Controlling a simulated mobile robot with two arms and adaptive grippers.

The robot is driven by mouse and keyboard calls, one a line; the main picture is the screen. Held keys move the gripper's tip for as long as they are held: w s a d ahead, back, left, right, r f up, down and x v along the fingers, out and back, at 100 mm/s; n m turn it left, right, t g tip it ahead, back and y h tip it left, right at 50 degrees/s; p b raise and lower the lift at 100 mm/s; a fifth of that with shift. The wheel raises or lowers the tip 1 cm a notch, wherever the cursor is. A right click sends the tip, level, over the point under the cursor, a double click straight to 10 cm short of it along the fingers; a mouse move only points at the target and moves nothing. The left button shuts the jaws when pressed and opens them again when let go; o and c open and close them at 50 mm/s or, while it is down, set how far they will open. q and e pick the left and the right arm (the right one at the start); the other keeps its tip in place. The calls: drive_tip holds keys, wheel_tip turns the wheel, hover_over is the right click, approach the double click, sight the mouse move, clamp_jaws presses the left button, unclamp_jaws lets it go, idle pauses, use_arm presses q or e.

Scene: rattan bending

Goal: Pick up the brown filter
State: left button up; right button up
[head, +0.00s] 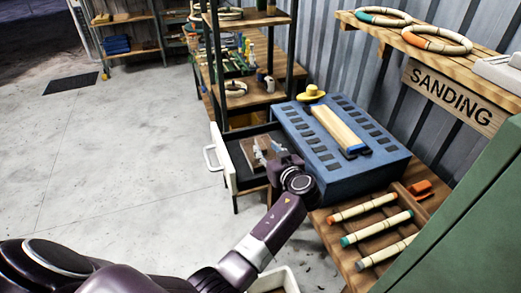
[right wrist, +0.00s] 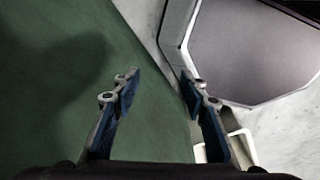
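The brown filter (head: 249,152) lies in an open drawer (head: 228,160) with a pale front, left of the blue box in the head view. My left gripper (head: 265,154) reaches over the drawer at the filter's right part and covers some of it. Its fingertips are too small to tell whether they are open, or whether they touch the filter. My right gripper (right wrist: 159,84) is open and empty in the right wrist view, with its two fingers well apart. The filter does not show in that view.
A blue box (head: 340,190) with a pale-topped block (head: 338,128) stands right of the drawer. Several banded sticks (head: 376,222) lie on the wooden bench in front of it. A green cabinet (head: 465,225) stands at right.

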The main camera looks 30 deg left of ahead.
sight(262, 144)
use_arm(q)
drive_tip(key=shift+w+a+r+p, duration=0.15)
drive_tip(key=shift+w+a+p, duration=0.05)
drive_tip(key=shift+a+p, duration=0.15)
drive_tip(key=p+x, duration=0.1)
drive_tip(key=x, duration=0.2)
drive_tip(key=shift+w+a, duration=0.1)
drive_tip(key=shift+a, duration=0.15)
drive_tip(key=shift+w+a+f, duration=0.25)
drive_tip(key=shift+a+f, duration=0.05)
drive_tip(key=shift+f, duration=0.05)
drive_tip(key=shift+c, duration=0.2)
clamp_jaws()
